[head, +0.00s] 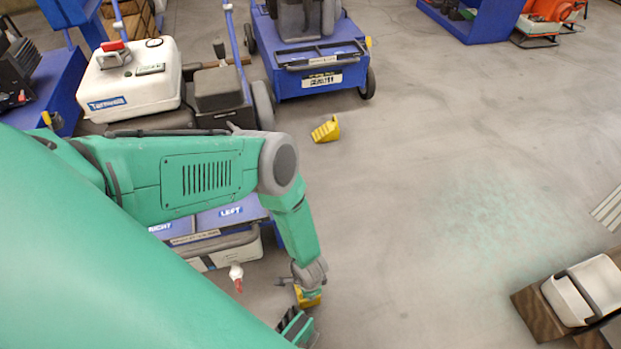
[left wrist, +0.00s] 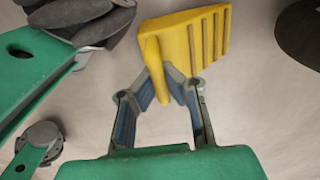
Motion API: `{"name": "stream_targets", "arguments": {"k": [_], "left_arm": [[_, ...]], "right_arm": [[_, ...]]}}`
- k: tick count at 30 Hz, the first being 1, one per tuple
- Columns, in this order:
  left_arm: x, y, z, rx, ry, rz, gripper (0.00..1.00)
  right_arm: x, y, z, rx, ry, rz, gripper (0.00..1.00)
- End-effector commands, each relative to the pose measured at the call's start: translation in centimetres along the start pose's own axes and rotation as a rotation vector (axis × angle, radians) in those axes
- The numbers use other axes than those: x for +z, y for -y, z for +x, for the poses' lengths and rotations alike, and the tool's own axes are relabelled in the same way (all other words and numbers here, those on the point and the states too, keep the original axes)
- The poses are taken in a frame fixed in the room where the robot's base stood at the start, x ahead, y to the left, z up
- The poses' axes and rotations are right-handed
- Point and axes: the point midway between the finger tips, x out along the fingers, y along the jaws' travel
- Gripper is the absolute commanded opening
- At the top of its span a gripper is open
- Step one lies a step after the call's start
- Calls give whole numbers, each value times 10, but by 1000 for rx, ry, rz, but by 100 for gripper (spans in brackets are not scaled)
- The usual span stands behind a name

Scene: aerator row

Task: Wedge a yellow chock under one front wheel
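A yellow chock (head: 308,297) is at my left gripper (head: 311,287), low over the floor in front of the nearest machine. A second yellow chock (head: 326,130) lies on the floor farther back. The nearest blue machine (head: 217,218) carries LEFT and RIGHT labels; my arm covers much of it, and its front wheels are hidden. Green and black parts beside the left gripper may be my right gripper (head: 297,326).
Another blue machine (head: 318,78) with dark wheels stands at the back. A white tank (head: 130,80) sits at the upper left. A wooden crate with a pale container (head: 580,292) is at the lower right.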

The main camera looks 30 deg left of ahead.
Motion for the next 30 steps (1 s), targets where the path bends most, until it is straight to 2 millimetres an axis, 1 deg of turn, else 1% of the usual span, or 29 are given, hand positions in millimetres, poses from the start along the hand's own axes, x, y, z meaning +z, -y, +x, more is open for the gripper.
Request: {"name": "stream_targets", "arguments": {"k": [1,6,9,24,30], "left_arm": [[0,3,5,-1,0,-3,0],[-1,12,14,-3,-1,-2,0],[-1,20,11,-4,0,0,0],[-2,59,12,-3,-3,-3,0],[-1,71,13,-4,-1,-3,0]], "right_arm": [[0,0,4,0,0,0,40],[1,0,11,0,0,0,40],[0,0,9,0,0,0,40],[0,0,9,0,0,0,40],[0,0,9,0,0,0,40]]}}
